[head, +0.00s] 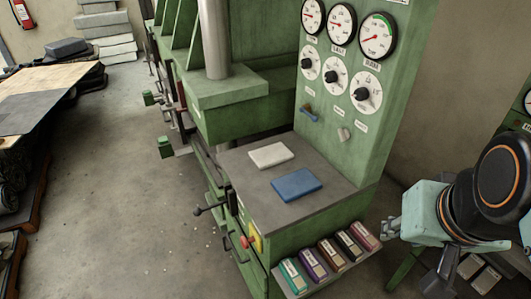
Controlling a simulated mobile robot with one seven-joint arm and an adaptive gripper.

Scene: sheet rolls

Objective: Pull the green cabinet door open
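A green machine (230,120) with a gauge panel fills the middle of the head view. My gripper (388,229) is at the right, beside the machine's front right corner and close to the shelf of coloured blocks. Its fingers point left. They look small and partly turned away, so I cannot tell whether they are open or shut. I see nothing held in them.
A white slab (271,154) and a blue slab (297,184) lie on the grey worktop (250,190). Several coloured blocks (331,254) stand on a low shelf. A black-knobbed lever (208,209) sticks out left. A sheet-covered table (45,90) stands far left; the floor between is clear.

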